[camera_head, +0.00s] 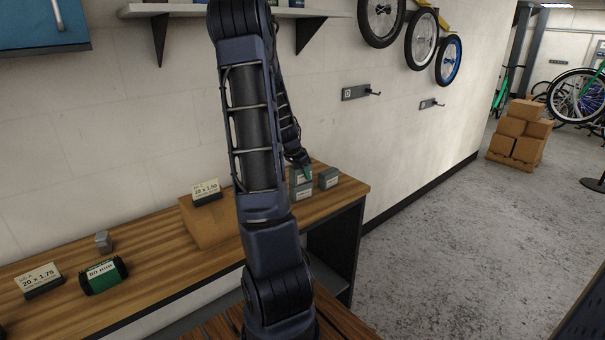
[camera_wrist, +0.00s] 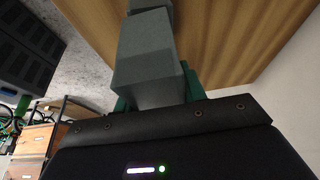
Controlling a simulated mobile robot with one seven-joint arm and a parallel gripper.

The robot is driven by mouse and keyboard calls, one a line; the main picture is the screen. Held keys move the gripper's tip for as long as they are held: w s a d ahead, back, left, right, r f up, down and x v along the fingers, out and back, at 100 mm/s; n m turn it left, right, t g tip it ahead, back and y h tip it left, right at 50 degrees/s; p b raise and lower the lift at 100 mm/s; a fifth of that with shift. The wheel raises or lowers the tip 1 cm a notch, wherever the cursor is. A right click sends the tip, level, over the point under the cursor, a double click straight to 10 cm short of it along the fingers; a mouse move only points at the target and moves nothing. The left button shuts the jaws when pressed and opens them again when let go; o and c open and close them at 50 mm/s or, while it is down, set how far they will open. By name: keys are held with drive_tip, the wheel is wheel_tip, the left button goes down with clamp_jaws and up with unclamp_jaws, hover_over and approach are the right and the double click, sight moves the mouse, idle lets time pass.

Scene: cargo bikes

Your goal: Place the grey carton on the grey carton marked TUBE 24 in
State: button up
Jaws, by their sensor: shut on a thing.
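My gripper (camera_head: 304,171), with green fingertips, is at the right end of the wooden bench in the head view. It is shut on a grey carton (camera_head: 296,178), which shows large between the green fingers in the wrist view (camera_wrist: 148,62). The held carton is directly over a labelled grey carton (camera_head: 302,193); I cannot tell whether they touch. The label is too small to read. Another grey carton (camera_head: 328,178) stands just right of them. Part of a grey carton (camera_wrist: 150,5) shows beyond the held one in the wrist view.
The bench (camera_head: 160,262) also bears a brown box (camera_head: 205,225) with a 20 x 1.50 sign (camera_head: 206,192), a small grey block (camera_head: 103,242), a green 60 mm box (camera_head: 104,276) and a 20 x 1.75 sign (camera_head: 40,280). The bench's right edge is close to the cartons.

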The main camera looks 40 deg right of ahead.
drive_tip(key=shift+f, duration=0.2)
drive_tip(key=o, duration=1.1)
drive_tip(key=v, duration=1.1)
drive_tip(key=shift+r, duration=0.15)
drive_tip(key=shift+a+r, duration=0.4)
drive_tip(key=shift+r, duration=0.05)
drive_tip(key=s+a+r+n+t+y, duration=0.1)
drive_tip(key=s+a+r+n, duration=0.25)
drive_tip(key=a, duration=0.65)
drive_tip(key=s+a+r+n+t+y, duration=0.1)
drive_tip(key=s+a+r+n+t, duration=0.25)
drive_tip(key=a, duration=0.55)
drive_tip(key=s+a+r+n+g+y, duration=0.15)
drive_tip(key=s+a+n, duration=0.35)
drive_tip(key=a, duration=0.5)
drive_tip(key=s+a+n, duration=0.2)
drive_tip(key=s+a+n+t, duration=0.1)
drive_tip(key=s+a+n, duration=0.1)
drive_tip(key=a, duration=0.1)
drive_tip(key=s+a+n+y, duration=0.1)
drive_tip(key=s+a+n, duration=0.1)
drive_tip(key=a, duration=0.1)
drive_tip(key=shift+r+t, duration=0.25)
drive_tip(key=shift+t, duration=0.05)
